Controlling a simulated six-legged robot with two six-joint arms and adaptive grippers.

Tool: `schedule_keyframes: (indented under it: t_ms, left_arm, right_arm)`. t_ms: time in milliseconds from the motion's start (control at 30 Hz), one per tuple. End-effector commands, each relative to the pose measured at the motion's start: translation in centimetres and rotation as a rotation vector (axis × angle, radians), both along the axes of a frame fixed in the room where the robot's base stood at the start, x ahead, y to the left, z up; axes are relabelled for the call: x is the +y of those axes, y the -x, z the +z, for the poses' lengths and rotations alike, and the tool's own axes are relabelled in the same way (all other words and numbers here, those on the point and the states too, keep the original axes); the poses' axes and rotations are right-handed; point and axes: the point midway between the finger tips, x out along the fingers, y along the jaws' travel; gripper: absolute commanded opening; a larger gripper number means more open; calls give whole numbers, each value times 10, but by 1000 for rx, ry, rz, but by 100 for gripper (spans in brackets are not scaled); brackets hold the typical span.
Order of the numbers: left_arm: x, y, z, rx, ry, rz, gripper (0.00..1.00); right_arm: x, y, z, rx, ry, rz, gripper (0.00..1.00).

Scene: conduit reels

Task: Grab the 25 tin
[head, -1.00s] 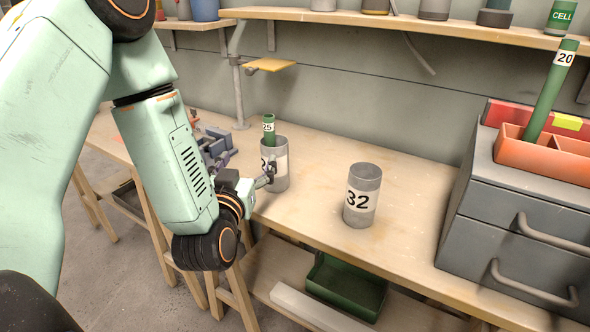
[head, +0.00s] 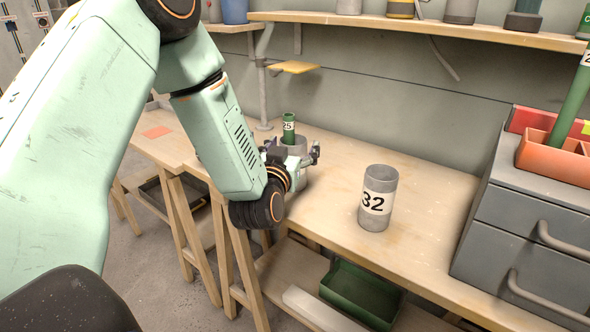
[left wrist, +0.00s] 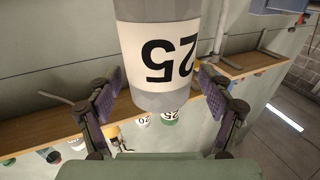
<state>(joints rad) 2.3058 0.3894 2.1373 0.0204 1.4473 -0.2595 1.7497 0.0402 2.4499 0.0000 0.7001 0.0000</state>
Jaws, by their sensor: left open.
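The grey 25 tin (head: 299,147) stands upright on the workbench, with a green tube (head: 289,128) marked 25 rising from it. My left gripper (head: 293,157) is open at the tin, one finger on each side, and hides much of it. In the left wrist view, the tin (left wrist: 155,55) fills the top middle, its label 25 upside down. There the open fingers of my left gripper (left wrist: 162,85) flank it with gaps on both sides. I cannot tell how deep the tin sits between them. My right gripper is not in view.
A grey tin marked 32 (head: 377,198) stands to the right on the bench (head: 335,200), with clear wood between. A grey drawer unit (head: 520,225) with an orange tray (head: 548,158) is further right. A shelf (head: 400,24) runs above; a green bin (head: 360,293) is below.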

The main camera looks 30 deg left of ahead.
Motion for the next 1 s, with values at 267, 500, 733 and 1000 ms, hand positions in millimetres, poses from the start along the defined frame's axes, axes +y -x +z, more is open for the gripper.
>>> schedule_keyframes:
  t_ms: [267,500,733,1000]
  left_arm:
    - [-2,-5,0,1,0,-3,80]
    - [-3,-5,0,1,0,-3,62]
    - [-2,-4,0,1,0,-2,42]
    - [-2,-4,0,1,0,-2,19]
  right_arm:
    - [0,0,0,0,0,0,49]
    - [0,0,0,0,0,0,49]
    - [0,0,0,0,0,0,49]
    - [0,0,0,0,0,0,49]
